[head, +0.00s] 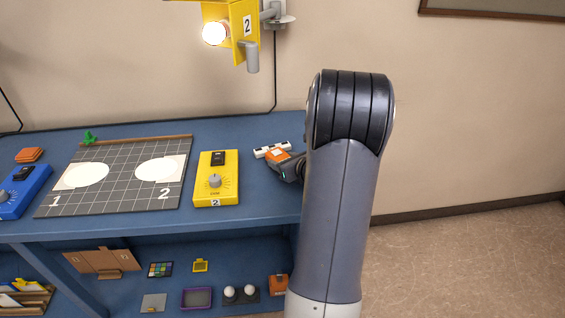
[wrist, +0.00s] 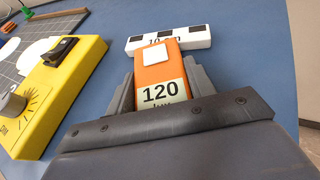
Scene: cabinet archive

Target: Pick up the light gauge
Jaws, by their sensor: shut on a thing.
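The light gauge is an orange block with a white square patch and a label reading 120. In the wrist view the light gauge (wrist: 158,75) sits between the two fingers of my gripper (wrist: 158,92), which is shut on it. In the head view the light gauge (head: 277,155) shows near the right end of the blue table, with my gripper (head: 281,161) at it. My arm hides part of the gripper there. I cannot tell whether the gauge touches the table.
A white and black scale bar (head: 272,149) lies just beyond the gauge. A yellow control box (head: 216,180) with a knob stands to the left. A grey gridded mat (head: 122,175) lies farther left. A yellow lamp (head: 230,30) hangs above. Objects fill the lower shelf.

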